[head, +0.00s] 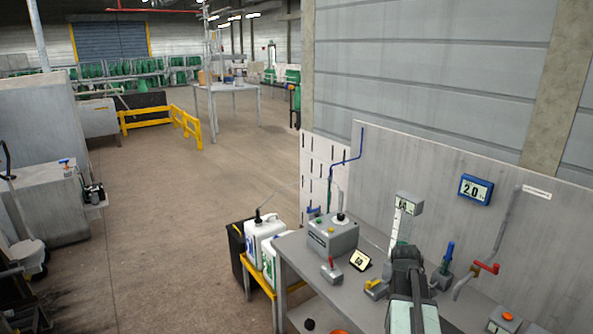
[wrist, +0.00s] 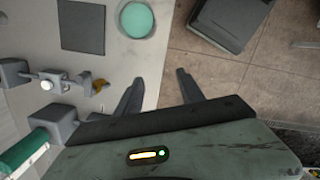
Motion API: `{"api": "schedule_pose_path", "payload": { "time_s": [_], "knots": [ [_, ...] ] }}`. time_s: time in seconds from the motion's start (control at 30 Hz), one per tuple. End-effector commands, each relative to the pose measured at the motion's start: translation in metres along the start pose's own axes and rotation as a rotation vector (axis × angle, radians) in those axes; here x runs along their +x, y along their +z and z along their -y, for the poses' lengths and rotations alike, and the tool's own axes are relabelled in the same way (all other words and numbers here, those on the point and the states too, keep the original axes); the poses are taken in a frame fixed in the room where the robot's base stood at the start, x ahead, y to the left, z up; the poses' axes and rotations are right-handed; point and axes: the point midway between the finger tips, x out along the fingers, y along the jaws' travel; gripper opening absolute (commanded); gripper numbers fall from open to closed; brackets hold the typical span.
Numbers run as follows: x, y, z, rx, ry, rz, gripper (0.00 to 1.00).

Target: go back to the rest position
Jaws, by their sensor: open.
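My gripper (wrist: 160,78) is open in the wrist view, with its two dark fingers apart and nothing between them. The fingers are above the edge of the grey bench (wrist: 110,70), the left one over the bench top and the right one over the brown floor. In the head view my dark arm rises at the lower right in front of the bench (head: 300,262); I cannot make out the fingers there.
The bench holds a grey control box (head: 333,238), a red-handled lever (head: 331,270) and a blue-handled device (head: 445,272). A red valve handle (head: 486,267) is right of my arm. White jugs (head: 264,240) stand left of the bench. The floor (head: 165,230) further left is clear.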

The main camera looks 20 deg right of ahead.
Motion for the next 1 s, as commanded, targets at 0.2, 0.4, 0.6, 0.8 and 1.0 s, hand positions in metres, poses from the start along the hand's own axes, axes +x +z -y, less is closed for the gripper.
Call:
{"api": "schedule_pose_path", "payload": {
  "time_s": [0.2,0.4,0.6,0.8,1.0],
  "knots": [
    [0.016,-0.155,0.092,-0.109,0.025,-0.031,0.46],
    [0.024,-0.236,0.181,0.009,0.021,-0.068,0.46],
    [0.023,-0.250,0.220,0.395,-0.015,-0.100,0.46],
    [0.023,-0.252,0.220,0.671,-0.037,-0.107,0.46],
    [0.023,-0.252,0.220,0.714,-0.039,-0.107,0.46]
  ]
}}
